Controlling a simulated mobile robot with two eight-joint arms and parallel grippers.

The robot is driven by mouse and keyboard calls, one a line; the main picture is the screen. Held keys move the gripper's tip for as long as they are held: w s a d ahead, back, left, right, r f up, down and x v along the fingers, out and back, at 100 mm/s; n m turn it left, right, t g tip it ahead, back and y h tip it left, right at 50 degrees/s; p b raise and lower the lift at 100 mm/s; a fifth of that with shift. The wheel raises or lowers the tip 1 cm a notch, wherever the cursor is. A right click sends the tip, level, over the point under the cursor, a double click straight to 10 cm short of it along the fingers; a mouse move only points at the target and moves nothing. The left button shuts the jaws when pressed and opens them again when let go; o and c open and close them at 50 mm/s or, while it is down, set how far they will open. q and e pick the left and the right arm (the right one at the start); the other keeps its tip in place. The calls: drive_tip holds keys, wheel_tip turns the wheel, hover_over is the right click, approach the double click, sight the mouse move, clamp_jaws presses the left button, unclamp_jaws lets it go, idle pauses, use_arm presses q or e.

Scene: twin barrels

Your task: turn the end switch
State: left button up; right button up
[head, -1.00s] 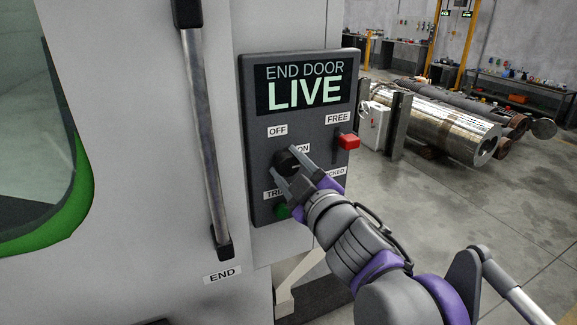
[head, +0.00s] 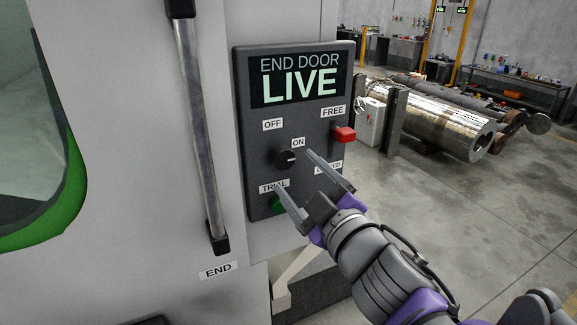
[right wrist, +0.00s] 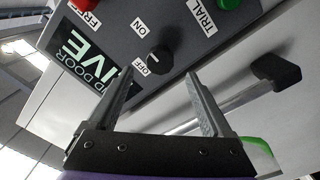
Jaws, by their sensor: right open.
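The end switch is a round black knob (head: 287,158) on the dark grey control panel (head: 243,130), with a small white mark facing right, towards the ON label (head: 298,142). The OFF label (head: 272,125) is above left. The panel display (head: 300,82) reads END DOOR LIVE. My right gripper (head: 292,170) is open and empty, its two fingers apart and pointing at the panel just right of and below the knob. In the right wrist view the knob (right wrist: 158,60) shows beyond and between the open fingertips (right wrist: 161,78), clear of them. My left gripper is not in view.
A red switch (head: 344,134) sits at the panel's right edge by the FREE label. A green button (head: 278,205) is below the knob by the TRIAL label. A long door handle (head: 202,130) stands left of the panel. Open floor (head: 480,230) is at the right.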

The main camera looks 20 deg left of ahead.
drive_tip(key=shift+v, duration=2.2)
drive_tip(key=shift+w+d, duration=0.1)
drive_tip(key=w+d+f+m+t+h+p, duration=0.1)
drive_tip(key=w+d+f+m+h, duration=0.1)
drive_tip(key=d+f+m+h, duration=0.65)
drive_tip(key=w+d+f+m+h+p, duration=0.1)
drive_tip(key=w+d+f+m+h, duration=0.15)
drive_tip(key=d+f, duration=0.6)
drive_tip(key=s+d+f+m+g+h+p, duration=0.1)
drive_tip(key=s+d+f+m+g, duration=0.2)
drive_tip(key=s+d+f, duration=0.3)
drive_tip(key=s+d+f+m+g+h+p, duration=0.1)
drive_tip(key=s+d+f+m+g, duration=0.3)
drive_tip(key=s+d+f, duration=0.3)
drive_tip(key=s+f+g, duration=0.1)
drive_tip(key=s+f, duration=0.2)
drive_tip(key=f, duration=0.1)
drive_tip(key=shift+s+d+f+h, duration=0.25)
drive_tip(key=shift+s+f+h, duration=0.05)
drive_tip(key=shift+s+f, duration=0.1)
